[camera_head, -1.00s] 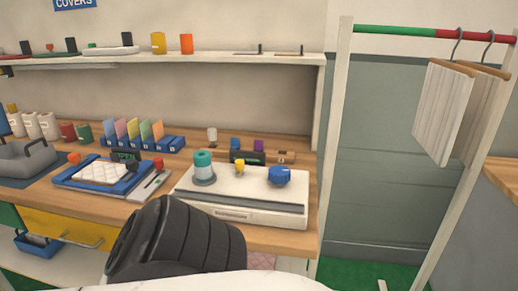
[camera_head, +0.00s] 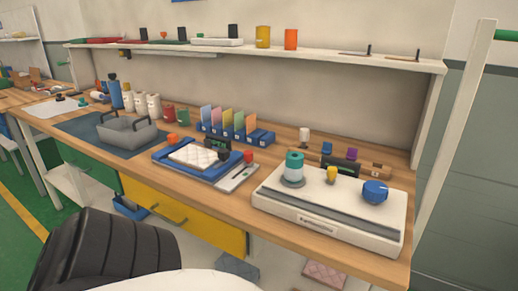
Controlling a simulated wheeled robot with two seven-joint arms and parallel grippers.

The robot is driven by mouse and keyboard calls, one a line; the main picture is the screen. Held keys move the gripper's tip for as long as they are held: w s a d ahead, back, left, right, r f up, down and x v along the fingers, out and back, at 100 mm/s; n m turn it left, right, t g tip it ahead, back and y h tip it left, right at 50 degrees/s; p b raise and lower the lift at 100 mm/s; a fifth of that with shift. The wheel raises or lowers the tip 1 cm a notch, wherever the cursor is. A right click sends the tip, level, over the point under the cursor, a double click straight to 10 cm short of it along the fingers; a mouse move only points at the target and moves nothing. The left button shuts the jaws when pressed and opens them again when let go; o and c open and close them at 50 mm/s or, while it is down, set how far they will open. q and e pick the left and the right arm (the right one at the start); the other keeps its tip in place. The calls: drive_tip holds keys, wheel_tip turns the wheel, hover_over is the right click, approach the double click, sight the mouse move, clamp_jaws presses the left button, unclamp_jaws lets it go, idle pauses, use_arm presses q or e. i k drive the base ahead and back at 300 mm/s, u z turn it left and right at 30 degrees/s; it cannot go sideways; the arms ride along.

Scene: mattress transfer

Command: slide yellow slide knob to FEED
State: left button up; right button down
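The yellow slide knob (camera_head: 332,174) stands upright on the white machine (camera_head: 318,223) at the right end of the wooden bench. A teal-topped cylinder (camera_head: 293,166) stands to its left and a blue round knob (camera_head: 375,191) to its right on the same machine. I cannot read any FEED marking at this size. Neither of my grippers is in view, and nothing is seen touching the yellow knob.
A blue tray (camera_head: 161,155) with a white quilted pad lies left of the machine. A grey caddy (camera_head: 127,133) sits on a dark mat farther left. A shelf (camera_head: 340,55) runs above the bench. A white upright post (camera_head: 456,130) stands at right.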

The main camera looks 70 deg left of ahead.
sight(332, 172)
drive_tip(key=u, duration=2)
